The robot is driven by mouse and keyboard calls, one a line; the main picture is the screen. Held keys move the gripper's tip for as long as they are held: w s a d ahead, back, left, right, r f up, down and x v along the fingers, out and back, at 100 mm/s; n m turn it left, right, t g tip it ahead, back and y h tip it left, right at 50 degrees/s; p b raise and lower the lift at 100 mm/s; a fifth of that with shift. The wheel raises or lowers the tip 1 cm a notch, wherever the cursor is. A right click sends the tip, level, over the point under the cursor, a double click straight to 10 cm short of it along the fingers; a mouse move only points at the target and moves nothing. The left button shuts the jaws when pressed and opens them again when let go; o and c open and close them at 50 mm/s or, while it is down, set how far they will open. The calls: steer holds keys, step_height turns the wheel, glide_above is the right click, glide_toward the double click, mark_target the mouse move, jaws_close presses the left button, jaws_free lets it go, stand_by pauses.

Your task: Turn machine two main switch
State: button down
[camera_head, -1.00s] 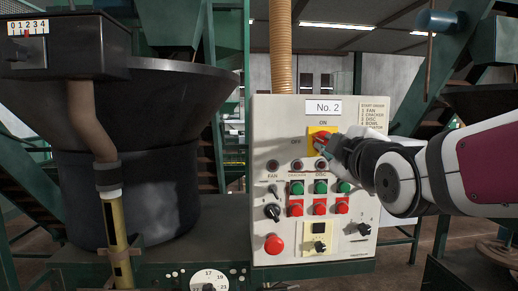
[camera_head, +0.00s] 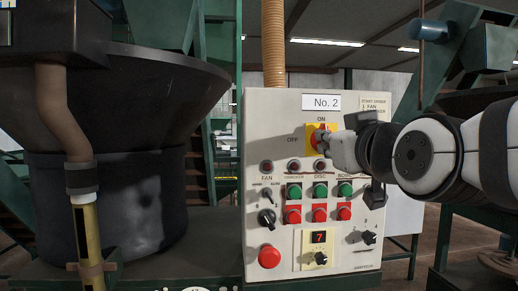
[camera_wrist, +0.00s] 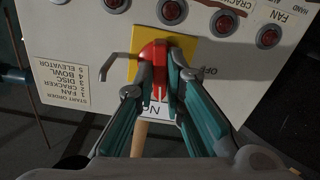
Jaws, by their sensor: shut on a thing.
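The No. 2 control panel (camera_head: 255,130) stands in front of me. Its main switch is a red rotary handle (camera_head: 318,137) on a yellow plate (camera_head: 311,129), between the OFF and ON marks. In the wrist view, where the panel appears upside down, the red handle (camera_wrist: 154,58) points towards the No. 2 label, on the ON side. My gripper (camera_head: 327,142) reaches in from the right. In the wrist view its two fingers (camera_wrist: 161,84) are shut on the handle, one on each side. The fingers partly hide the handle in the head view.
Below the switch are several lamps, green and red buttons, black knobs and a red stop button (camera_head: 269,256). A small display (camera_head: 319,237) shows a lit red 7. A large dark hopper (camera_head: 110,130) stands at the left.

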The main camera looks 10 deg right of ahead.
steer(key=shift+f+m+b, duration=0.1)
steer(key=shift+m+b, duration=0.4)
steer(key=shift+m, duration=0.7)
steer(key=c, duration=1.7)
jaws_free()
steer(key=shift+o, duration=0.2)
steer(key=s, duration=1.2)
